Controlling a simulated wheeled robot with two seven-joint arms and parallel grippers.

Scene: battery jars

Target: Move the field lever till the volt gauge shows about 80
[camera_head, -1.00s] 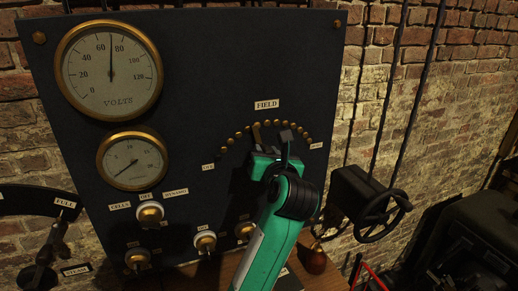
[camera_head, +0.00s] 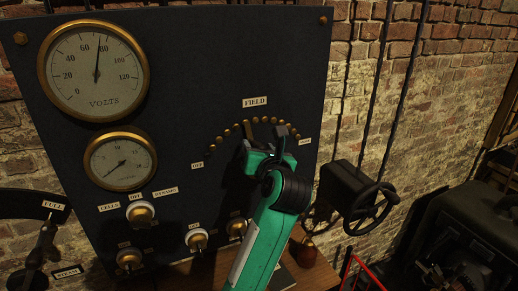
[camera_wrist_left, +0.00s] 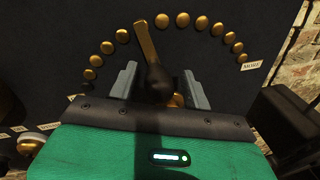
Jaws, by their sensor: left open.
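The volt gauge (camera_head: 93,72) is a round, brass-rimmed dial at the upper left of the dark panel. Its needle stands between 60 and 80, a little past the midpoint. The field lever (camera_wrist_left: 145,42) is a brass arm with a dark knob, pointing up near the top of an arc of brass studs. My left gripper (camera_head: 264,146) is at the lever under the FIELD label. In the left wrist view, the open left gripper (camera_wrist_left: 160,86) has one finger on each side of the knob, with gaps visible. My right gripper is not in view.
A smaller gauge (camera_head: 120,161) and several knobs sit on the panel's lower left. A MORE label (camera_wrist_left: 251,66) marks the arc's right end. A black handwheel (camera_head: 371,208) stands right of the panel, and a second lever (camera_head: 44,243) is at lower left.

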